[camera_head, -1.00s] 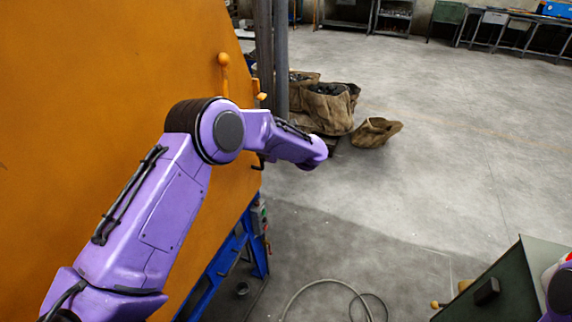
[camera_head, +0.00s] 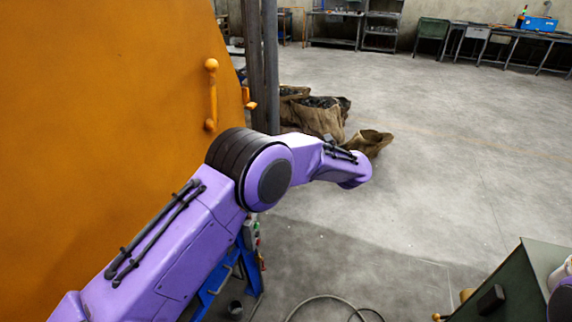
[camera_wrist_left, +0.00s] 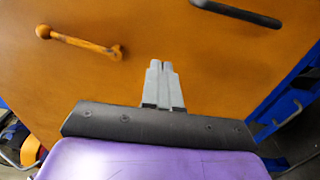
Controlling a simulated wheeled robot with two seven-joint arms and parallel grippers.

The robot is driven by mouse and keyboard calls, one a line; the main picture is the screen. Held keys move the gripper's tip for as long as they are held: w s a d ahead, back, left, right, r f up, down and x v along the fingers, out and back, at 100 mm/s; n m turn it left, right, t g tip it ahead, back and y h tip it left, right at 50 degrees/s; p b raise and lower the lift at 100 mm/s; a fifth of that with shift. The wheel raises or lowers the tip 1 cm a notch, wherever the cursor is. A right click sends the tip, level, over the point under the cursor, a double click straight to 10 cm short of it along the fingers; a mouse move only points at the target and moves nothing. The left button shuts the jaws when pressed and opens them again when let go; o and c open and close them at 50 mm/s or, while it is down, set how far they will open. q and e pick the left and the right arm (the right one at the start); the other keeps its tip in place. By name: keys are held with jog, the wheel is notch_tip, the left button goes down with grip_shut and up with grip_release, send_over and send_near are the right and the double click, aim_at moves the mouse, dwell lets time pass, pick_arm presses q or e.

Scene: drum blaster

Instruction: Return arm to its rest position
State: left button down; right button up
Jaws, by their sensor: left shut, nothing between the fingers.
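My left arm reaches in from the left in the head view, bent at a dark elbow joint, with its forearm pointing right. The left gripper is hidden in the head view. In the left wrist view my left gripper (camera_wrist_left: 161,72) is shut and empty, its fingertips together in front of the orange panel. The big orange machine panel (camera_head: 90,110) fills the left of the head view. Its orange handle (camera_head: 211,95) stands upright there, and an orange handle (camera_wrist_left: 80,42) also shows in the left wrist view, apart from the fingers. My right gripper is not in view.
A blue machine frame (camera_head: 222,272) stands below the panel. Dark posts (camera_head: 264,70) and brown sacks (camera_head: 318,118) stand behind my forearm. A green box-like unit (camera_head: 510,285) is at the lower right. A cable (camera_head: 325,298) lies on the floor. The middle floor is open.

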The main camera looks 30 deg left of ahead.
pick_arm(q)
jog(key=w+f+m+t+h, duration=0.3)
jog(key=w+f+m+t, duration=0.2)
jog(key=f+m+t, duration=0.85)
jog(key=s+f+m+h, duration=0.9)
jog(key=s+f+m, duration=0.2)
jog(key=f+m, duration=0.35)
jog(key=s+f+m+g+h, duration=0.1)
jog(key=s+f+g, duration=0.1)
jog(key=s, duration=0.8)
jog(key=s+a+f+g+b, duration=0.1)
jog(key=s+f+g, duration=0.2)
jog(key=s, duration=0.7)
jog(key=s+f+m+g+h, duration=0.1)
jog(key=s+f+g, duration=0.2)
jog(key=s+f, duration=0.3)
jog(key=s, duration=0.4)
jog(key=shift+s+a+f+m+h+b, duration=0.2)
jog(key=shift+s+a+m+h+b, duration=0.1)
jog(key=shift+s, duration=0.05)
